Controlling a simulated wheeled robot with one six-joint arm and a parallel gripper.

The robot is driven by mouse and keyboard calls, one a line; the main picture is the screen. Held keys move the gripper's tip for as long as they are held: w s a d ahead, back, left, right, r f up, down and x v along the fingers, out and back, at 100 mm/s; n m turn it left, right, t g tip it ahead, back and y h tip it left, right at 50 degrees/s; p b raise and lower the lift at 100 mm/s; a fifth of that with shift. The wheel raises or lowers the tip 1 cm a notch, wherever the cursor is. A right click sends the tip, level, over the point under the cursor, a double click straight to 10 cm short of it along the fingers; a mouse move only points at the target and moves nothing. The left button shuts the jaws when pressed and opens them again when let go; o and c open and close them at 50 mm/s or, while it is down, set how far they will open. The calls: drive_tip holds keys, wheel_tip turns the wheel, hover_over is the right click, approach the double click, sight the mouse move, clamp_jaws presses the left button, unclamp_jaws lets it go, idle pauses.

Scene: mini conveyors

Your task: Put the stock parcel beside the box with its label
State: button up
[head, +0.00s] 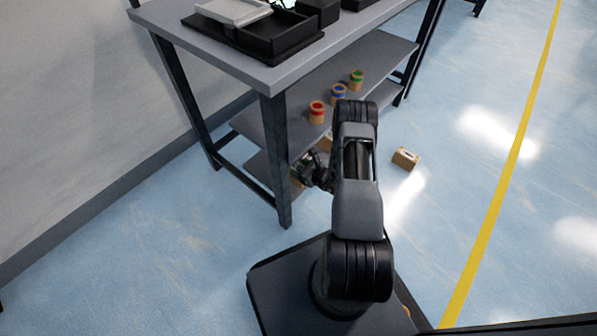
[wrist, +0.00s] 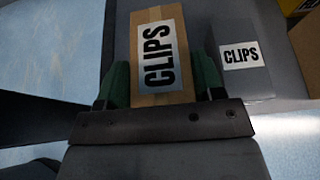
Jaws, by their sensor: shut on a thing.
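The parcel (wrist: 158,55) is a cardboard block with a white label reading CLIPS. In the wrist view it sits between the green fingers of my gripper (wrist: 160,80), which is shut on it. In the head view my gripper (head: 306,171) reaches in at the lower shelf of the bench, and my arm hides part of that area.
The bench (head: 270,75) has trays on top. Its middle shelf (head: 375,60) carries cardboard cylinders with red, blue and green bands. A small labelled carton (head: 405,158) lies on the floor right of my arm. The bench leg (head: 277,160) stands close to my gripper. Floor to the right is open.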

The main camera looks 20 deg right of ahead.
drive_tip(key=shift+w+a+f+b, duration=0.25)
drive_tip(key=shift+w+f+b, duration=0.15)
drive_tip(key=shift+w+f, duration=0.15)
drive_tip(key=shift+s+f, duration=0.1)
drive_tip(key=shift+f, duration=0.1)
drive_tip(key=shift+f, duration=0.1)
drive_tip(key=shift+f+b, duration=0.2)
drive_tip(key=shift+b, duration=0.1)
drive_tip(key=o, duration=1.1)
drive_tip(key=shift+r, duration=0.1)
drive_tip(key=shift+c, duration=0.2)
drive_tip(key=shift+r+p, duration=0.25)
drive_tip(key=shift+p, duration=0.1)
drive_tip(key=p+v, duration=0.4)
drive_tip(key=v, duration=0.8)
